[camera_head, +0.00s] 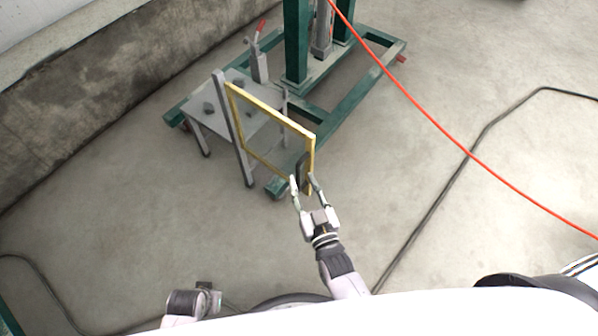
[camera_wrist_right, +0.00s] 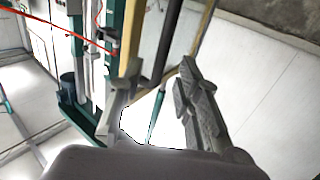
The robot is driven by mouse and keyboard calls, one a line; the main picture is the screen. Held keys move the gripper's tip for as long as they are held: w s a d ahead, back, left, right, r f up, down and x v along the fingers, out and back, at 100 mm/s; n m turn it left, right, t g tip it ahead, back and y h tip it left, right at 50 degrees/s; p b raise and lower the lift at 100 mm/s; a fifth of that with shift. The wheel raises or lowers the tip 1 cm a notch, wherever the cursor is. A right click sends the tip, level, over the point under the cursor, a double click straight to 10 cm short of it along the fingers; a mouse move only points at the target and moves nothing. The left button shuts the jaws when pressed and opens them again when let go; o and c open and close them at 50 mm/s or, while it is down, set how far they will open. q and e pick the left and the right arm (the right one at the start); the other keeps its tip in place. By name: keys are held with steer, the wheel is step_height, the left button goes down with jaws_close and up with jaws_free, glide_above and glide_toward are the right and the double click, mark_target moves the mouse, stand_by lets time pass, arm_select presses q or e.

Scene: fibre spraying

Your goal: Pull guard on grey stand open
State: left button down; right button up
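The guard is a yellow rectangular frame (camera_head: 270,112), hinged on a grey post (camera_head: 233,130) of the grey stand (camera_head: 222,122). A dark upright handle (camera_head: 301,168) sits near its right-hand edge. My right gripper (camera_head: 303,181) is at that edge, with its fingers apart on either side of the handle's lower part. In the right wrist view, the dark handle (camera_wrist_right: 160,42) and a yellow bar (camera_wrist_right: 131,48) show beyond and between the spread fingers (camera_wrist_right: 155,100). Contact cannot be told. My left gripper (camera_head: 207,297) is low at the picture's bottom, its fingers unclear.
A green machine frame (camera_head: 350,108) with green columns (camera_head: 297,42) stands behind the stand. A red-handled lever (camera_head: 260,35) is near it. A red hose (camera_head: 440,122) and a dark cable (camera_head: 468,158) cross the right. A low wall (camera_head: 90,95) runs along the left. Floor in front is mostly clear.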

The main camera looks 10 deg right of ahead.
steer(key=s+d, duration=0.1)
steer(key=s, duration=0.6)
steer(key=shift+s, duration=0.15)
steer(key=shift+d, duration=0.1)
